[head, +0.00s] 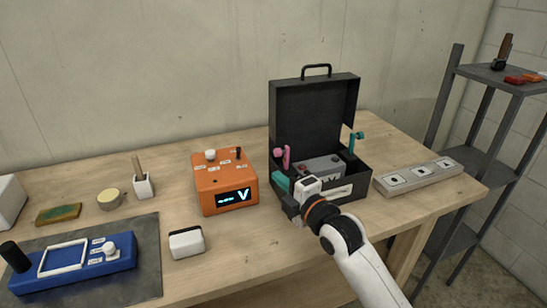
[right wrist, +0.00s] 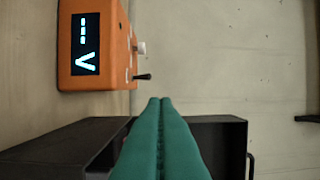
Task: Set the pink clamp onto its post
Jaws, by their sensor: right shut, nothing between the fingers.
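The pink clamp (head: 282,155) stands at the left inside of the open black case (head: 316,110) in the head view. A teal clamp (head: 354,140) is at the case's right side. A grey block (head: 318,168) lies in the case between them. My right gripper (head: 281,182) is at the case's front left, just below the pink clamp in the picture. Its teal fingers, also in the right wrist view (right wrist: 160,102), are shut and empty. My left gripper is out of view.
An orange meter box (head: 222,180) with a lit display stands left of the case. A grey strip with marked squares (head: 420,176) lies to the right. A white block (head: 186,242) and a blue device (head: 75,262) are at front left. A metal shelf (head: 490,80) stands beyond the table's right edge.

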